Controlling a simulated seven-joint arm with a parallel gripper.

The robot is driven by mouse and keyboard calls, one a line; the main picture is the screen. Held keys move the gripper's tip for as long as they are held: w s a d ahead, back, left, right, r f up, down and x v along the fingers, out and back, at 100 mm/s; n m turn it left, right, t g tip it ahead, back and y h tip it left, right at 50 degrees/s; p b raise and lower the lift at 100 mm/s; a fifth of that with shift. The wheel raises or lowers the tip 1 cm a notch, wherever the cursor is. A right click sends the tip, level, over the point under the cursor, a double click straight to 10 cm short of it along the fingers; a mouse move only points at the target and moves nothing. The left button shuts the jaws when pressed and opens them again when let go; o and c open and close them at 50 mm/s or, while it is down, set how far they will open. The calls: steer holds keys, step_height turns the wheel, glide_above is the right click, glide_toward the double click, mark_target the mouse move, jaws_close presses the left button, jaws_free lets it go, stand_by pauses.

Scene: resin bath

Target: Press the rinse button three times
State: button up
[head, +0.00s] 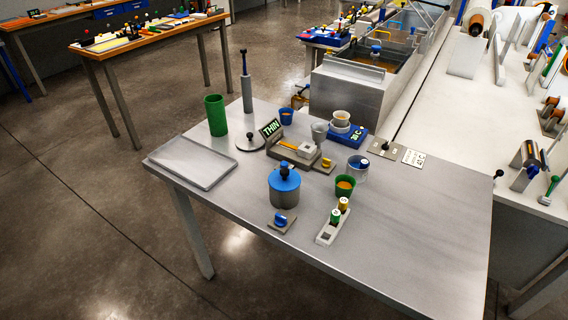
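No button with a readable rinse label shows, so I cannot tell which control is the rinse button. A blue knob-like piece (281,219) sits on a small square base at the front of the metal table (400,235). A small yellow piece (327,162) sits at the right end of a grey device (294,152), beside a display reading THIN (271,128). A small green-topped piece (335,216) and a yellow-topped piece (343,203) stand in a pale holder (326,236). My gripper is not in view.
A blue-lidded pot (285,190) stands behind the blue knob. A green cylinder (215,115), an empty tray (190,163), a green cup (345,187) and a blue scale-like box (348,135) share the table. Its front right is clear. A metal bath (350,95) stands behind.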

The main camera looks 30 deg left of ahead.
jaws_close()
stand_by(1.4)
